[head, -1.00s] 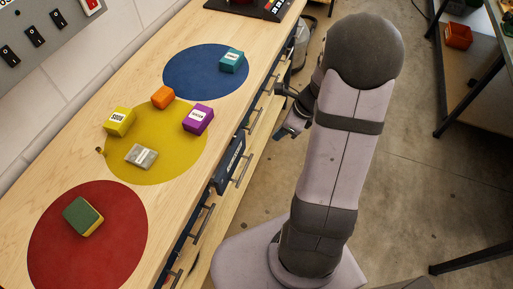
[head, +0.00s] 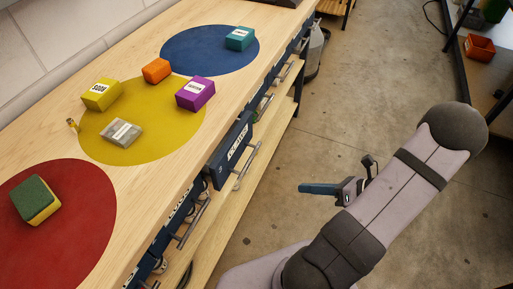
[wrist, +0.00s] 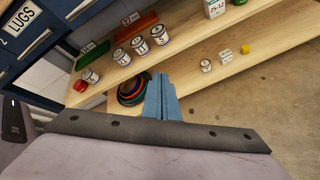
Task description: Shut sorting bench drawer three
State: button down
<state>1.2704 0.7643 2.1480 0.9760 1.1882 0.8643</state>
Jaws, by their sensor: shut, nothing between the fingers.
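The sorting bench (head: 140,190) runs diagonally across the left of the head view, with a row of dark blue drawers under its right edge. One drawer (head: 231,150), with a white label and a bar handle, stands out from the bench front; a figure that looks like 3 is by its near corner. My gripper (head: 306,188) is shut and empty, over the floor to the right of that drawer and apart from it, fingers pointing left. In the wrist view the shut blue fingers (wrist: 162,98) point towards the lower shelves. A drawer labelled LUGS (wrist: 28,35) shows at upper left there.
Blocks, among them a purple one (head: 195,94), lie on the coloured bench-top circles. A rack with a red bin (head: 480,47) stands at upper right.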

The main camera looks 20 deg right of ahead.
aim_at(245, 136)
notch_tip(245, 136, up, 12)
jog(key=w+a+n+t+y, duration=0.2)
jog(key=n+t+y, duration=0.2)
jog(key=n, duration=0.3)
jog(key=shift+w+r, duration=0.2)
jog(key=shift+w, duration=0.05)
jog(key=shift+w, duration=0.1)
jog(key=x, duration=1.4)
jog(key=shift+d, duration=0.1)
jog(key=p+x, duration=0.1)
jog(key=x, duration=0.3)
jog(key=shift+w+a+r, duration=0.1)
jog(key=shift+w+a, duration=0.15)
jog(key=shift+r, duration=0.15)
